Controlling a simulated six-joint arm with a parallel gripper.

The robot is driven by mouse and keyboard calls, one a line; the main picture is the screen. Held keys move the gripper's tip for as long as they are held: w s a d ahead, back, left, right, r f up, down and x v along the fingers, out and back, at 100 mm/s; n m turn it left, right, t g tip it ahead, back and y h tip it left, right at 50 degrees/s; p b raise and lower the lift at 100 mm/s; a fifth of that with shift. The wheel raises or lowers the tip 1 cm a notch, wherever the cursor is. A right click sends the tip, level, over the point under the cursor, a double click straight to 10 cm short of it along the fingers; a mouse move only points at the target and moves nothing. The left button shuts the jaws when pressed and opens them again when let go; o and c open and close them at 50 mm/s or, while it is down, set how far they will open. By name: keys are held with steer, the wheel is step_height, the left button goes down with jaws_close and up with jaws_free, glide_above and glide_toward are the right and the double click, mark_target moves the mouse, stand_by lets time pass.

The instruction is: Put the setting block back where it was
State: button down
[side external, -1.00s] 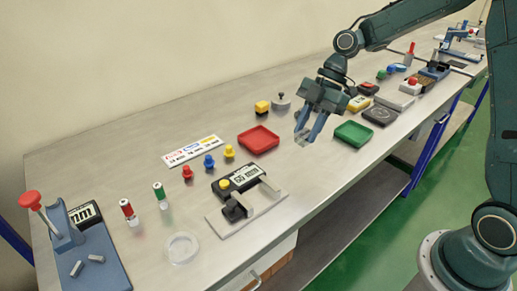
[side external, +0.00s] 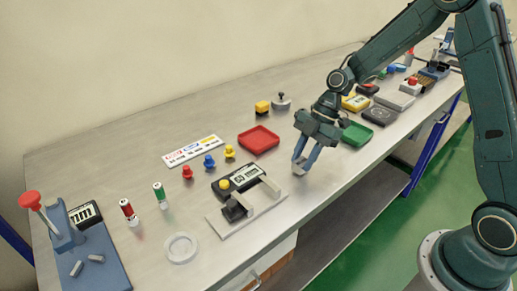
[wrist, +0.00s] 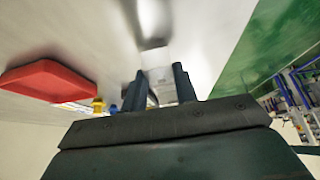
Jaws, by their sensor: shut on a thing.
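My gripper (side external: 299,166) is shut on a small pale grey block, taken to be the setting block (side external: 299,169), low over the bare bench or touching it; I cannot tell which. In the wrist view the block (wrist: 162,84) shows between the two dark fingers of my gripper (wrist: 160,82), partly hidden by them. The gauge fixture (side external: 243,221), a grey plate with a digital readout (side external: 238,180), a yellow button and a black clamp, stands to the left of my gripper, apart from it.
A red tray (side external: 258,140) lies behind my gripper to the left, and a green tray (side external: 356,134) behind it to the right. Yellow, blue and red knobs, a label strip (side external: 192,150) and a clear ring (side external: 181,248) are farther left. The bench's front edge is close by.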

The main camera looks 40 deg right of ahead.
steer(key=shift+f, duration=0.25)
steer(key=shift+f, duration=0.15)
steer(key=c, duration=1.1)
jaws_free()
steer(key=v, duration=1.2)
steer(key=shift+r, duration=0.2)
